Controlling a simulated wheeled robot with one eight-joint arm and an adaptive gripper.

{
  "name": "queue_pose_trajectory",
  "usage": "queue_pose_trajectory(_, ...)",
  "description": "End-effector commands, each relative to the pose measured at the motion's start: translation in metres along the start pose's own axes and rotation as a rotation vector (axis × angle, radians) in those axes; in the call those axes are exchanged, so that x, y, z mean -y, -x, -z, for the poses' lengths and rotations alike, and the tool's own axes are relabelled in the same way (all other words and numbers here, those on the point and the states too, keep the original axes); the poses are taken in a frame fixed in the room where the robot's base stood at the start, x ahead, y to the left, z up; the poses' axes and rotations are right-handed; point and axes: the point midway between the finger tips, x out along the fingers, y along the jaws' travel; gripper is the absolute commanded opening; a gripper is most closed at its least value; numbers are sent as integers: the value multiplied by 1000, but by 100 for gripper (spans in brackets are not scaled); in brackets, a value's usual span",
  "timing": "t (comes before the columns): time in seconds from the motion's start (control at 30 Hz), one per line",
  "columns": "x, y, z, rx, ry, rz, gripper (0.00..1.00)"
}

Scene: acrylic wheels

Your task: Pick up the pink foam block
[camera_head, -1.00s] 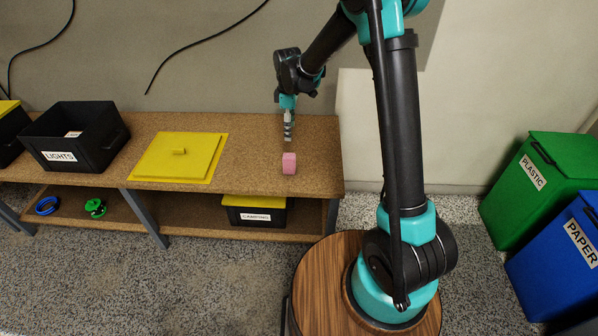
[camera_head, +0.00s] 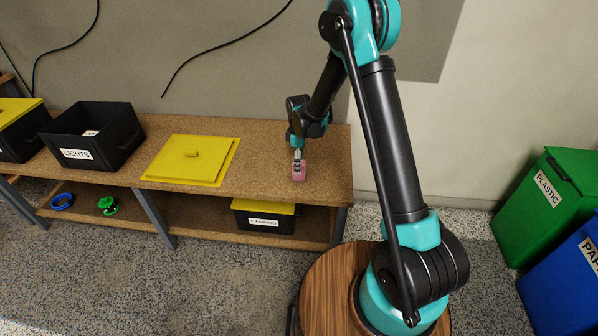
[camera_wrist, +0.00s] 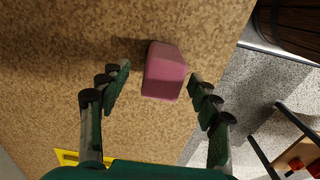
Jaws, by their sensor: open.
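The pink foam block (camera_head: 299,174) stands on the brown workbench top (camera_head: 262,178), near its right end. In the wrist view the block (camera_wrist: 164,72) lies between and just ahead of my two open fingers. My gripper (camera_head: 298,157) points down at the block from above in the head view and partly covers it. The wrist view shows my gripper (camera_wrist: 158,82) with its fingers spread wide, one on each side of the block, with a gap on both sides. Nothing is held.
A yellow lid (camera_head: 190,158) lies left of the block. A black LIGHTS bin (camera_head: 92,136) stands farther left. A black CAMPING box (camera_head: 264,217) sits on the lower shelf. Green (camera_head: 545,205) and blue (camera_head: 570,262) bins stand on the floor at right. The bench's right edge is close to the block.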

Motion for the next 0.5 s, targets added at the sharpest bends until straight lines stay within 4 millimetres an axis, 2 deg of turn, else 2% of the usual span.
queue_pose_trajectory(0.3, 3, -41, 0, 0, 0, 0, 63)
queue_pose_trajectory(0.5, 4, -51, -1, 0, 0, 0, 63)
